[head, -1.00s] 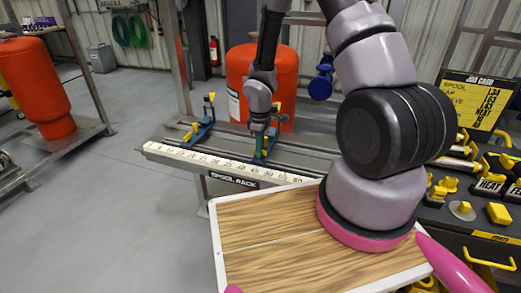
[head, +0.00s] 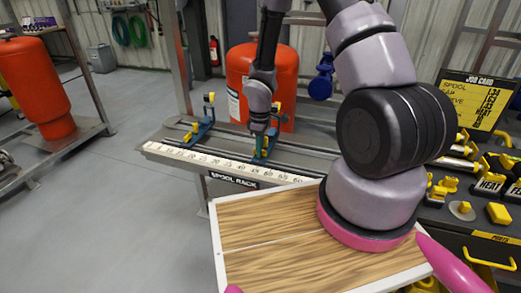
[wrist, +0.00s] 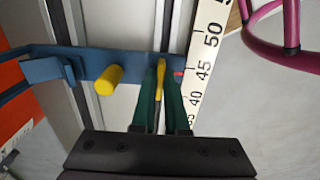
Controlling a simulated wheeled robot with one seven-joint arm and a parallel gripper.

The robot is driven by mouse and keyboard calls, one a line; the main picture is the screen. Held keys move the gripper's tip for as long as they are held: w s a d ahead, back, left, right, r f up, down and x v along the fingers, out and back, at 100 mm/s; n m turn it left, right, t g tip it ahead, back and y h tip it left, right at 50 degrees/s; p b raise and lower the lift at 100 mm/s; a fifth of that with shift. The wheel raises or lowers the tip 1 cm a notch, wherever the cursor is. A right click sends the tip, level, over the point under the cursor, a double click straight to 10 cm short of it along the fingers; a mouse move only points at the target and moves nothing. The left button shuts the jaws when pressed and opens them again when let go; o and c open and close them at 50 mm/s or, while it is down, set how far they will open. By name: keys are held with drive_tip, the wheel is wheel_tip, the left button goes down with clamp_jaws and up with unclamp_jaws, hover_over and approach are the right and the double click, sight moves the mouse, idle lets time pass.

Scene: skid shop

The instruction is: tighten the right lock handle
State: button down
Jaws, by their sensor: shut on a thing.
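The right lock handle (wrist: 160,78) is a slim yellow lever at the right end of a blue stand bar (wrist: 133,62), beside the ruler. In the wrist view, my gripper (wrist: 162,88) has its two green fingers closed on either side of the handle, gripping it. In the head view, my gripper (head: 260,124) reaches down to the right blue stand (head: 263,155) on the spool rack (head: 231,180). There the handle is mostly hidden by the fingers.
A numbered ruler (wrist: 200,70) runs along the rack's front edge; a red mark on the stand is near 45. A yellow peg (wrist: 107,80) stands on the bar. The left blue stand (head: 200,128) is farther left. An orange tank (head: 262,80) stands behind.

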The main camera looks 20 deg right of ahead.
drive_tip(key=shift+n, duration=3.5)
